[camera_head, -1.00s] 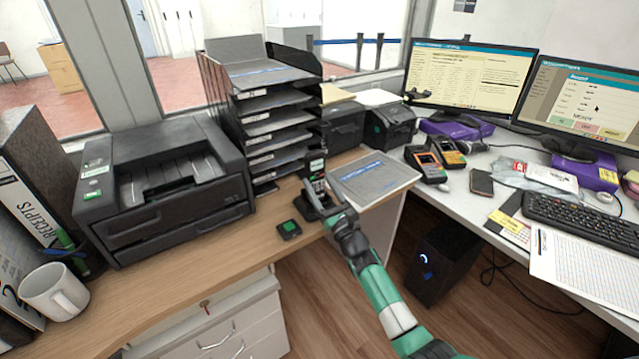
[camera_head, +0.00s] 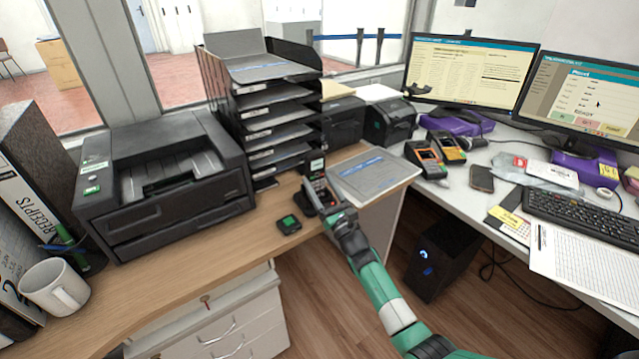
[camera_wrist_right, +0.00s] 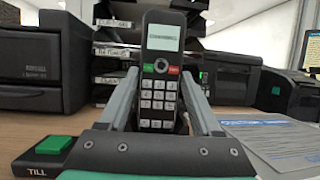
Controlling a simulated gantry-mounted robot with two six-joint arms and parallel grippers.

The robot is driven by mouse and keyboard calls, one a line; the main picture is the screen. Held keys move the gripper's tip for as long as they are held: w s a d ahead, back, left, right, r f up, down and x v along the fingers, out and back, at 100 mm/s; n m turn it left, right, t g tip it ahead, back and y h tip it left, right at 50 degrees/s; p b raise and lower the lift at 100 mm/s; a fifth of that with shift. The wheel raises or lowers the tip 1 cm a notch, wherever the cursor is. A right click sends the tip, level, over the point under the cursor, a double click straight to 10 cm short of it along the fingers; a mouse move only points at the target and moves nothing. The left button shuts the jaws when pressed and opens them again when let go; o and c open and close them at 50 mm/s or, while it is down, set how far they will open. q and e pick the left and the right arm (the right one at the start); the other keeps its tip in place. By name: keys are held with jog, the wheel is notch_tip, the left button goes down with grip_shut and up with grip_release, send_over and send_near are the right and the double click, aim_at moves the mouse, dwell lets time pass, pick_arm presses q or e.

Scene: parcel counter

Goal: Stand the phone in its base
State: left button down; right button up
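The phone (camera_head: 316,168) is a black handset with a lit screen and a keypad. It stands near upright at the counter's right edge, in front of the tray tower. In the right wrist view the phone (camera_wrist_right: 162,75) faces me between the two grey fingers of my right gripper (camera_wrist_right: 161,100), which press against its sides. In the head view my right gripper (camera_head: 325,200) is at the phone's lower part. My left gripper is not in view.
A small black box with a green button (camera_head: 289,225), marked TILL in the wrist view, lies just left of the gripper. The tray tower (camera_head: 270,110) and printer (camera_head: 165,190) stand behind and left. Bare counter lies in front.

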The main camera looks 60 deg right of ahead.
jog(key=o, duration=0.5)
jog(key=shift+c, duration=0.2)
jog(key=shift+s, duration=0.1)
jog(key=shift+s+a+f, duration=0.15)
jog(key=shift+s+a, duration=0.05)
jog(key=shift+s, duration=0.1)
jog(key=p+v, duration=0.2)
jog(key=v, duration=0.8)
jog(key=shift+s+a, duration=0.25)
